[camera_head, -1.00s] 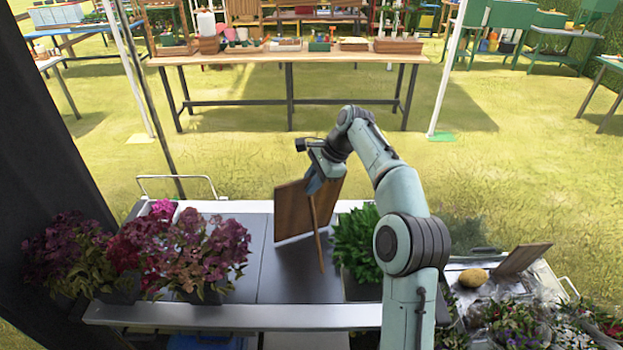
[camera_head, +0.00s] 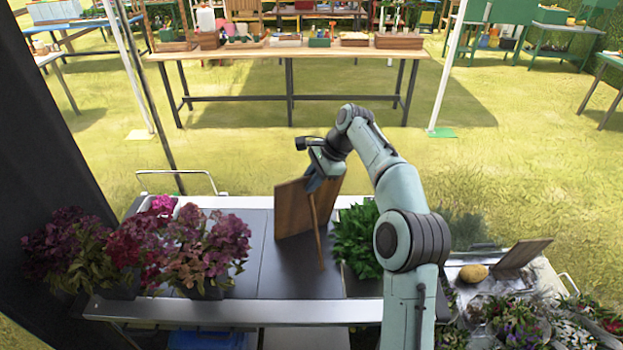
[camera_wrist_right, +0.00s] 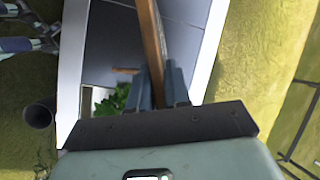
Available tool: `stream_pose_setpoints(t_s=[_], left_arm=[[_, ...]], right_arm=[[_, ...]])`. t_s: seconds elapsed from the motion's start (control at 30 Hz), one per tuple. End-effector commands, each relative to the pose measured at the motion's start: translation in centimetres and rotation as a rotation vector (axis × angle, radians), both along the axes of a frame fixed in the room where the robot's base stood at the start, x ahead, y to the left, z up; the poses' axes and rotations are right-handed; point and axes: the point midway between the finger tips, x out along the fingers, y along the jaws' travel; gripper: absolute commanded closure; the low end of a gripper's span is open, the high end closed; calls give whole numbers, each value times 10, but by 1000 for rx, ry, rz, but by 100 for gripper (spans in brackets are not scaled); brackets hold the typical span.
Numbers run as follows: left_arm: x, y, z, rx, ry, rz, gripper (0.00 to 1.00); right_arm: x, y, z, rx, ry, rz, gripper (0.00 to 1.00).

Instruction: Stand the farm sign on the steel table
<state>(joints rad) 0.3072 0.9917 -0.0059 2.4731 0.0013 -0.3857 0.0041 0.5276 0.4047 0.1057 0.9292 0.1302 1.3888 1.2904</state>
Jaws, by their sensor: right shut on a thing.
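The farm sign (camera_head: 293,210) is a brown wooden board with a thin wooden leg at its back. It is upright over the dark top of the steel table (camera_head: 258,255), between the purple flowers and the green plant. I cannot tell whether its lower edge touches the table. My right gripper (camera_head: 314,183) is shut on the sign's upper right edge. In the right wrist view the sign (camera_wrist_right: 151,45) runs edge-on between the two fingers (camera_wrist_right: 161,88). The sign's front face is hidden. My left gripper is not in view.
Purple and pink potted flowers (camera_head: 205,250) fill the table's left part. A leafy green plant (camera_head: 358,240) stands close right of the sign. Farther right are a potato-like item (camera_head: 473,274), another wooden board (camera_head: 522,253) and more flowers. A dark post (camera_head: 50,130) rises at left.

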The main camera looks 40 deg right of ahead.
Motion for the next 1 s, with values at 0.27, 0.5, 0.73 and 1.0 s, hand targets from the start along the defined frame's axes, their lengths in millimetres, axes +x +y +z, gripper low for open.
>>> stream_pose_setpoints(t_s=[0.27, 0.5, 0.73, 1.0], left_arm=[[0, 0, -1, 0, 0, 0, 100], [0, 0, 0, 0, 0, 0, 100], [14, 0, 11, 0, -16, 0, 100], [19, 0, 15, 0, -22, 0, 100]], right_arm=[[1, 0, 0, 0, -4, 0, 53], [-1, -1, -1, 0, 1, -1, 53], [-10, -10, 31, -3, -7, -2, 53], [-31, -26, 79, -1, -6, -1, 53]])
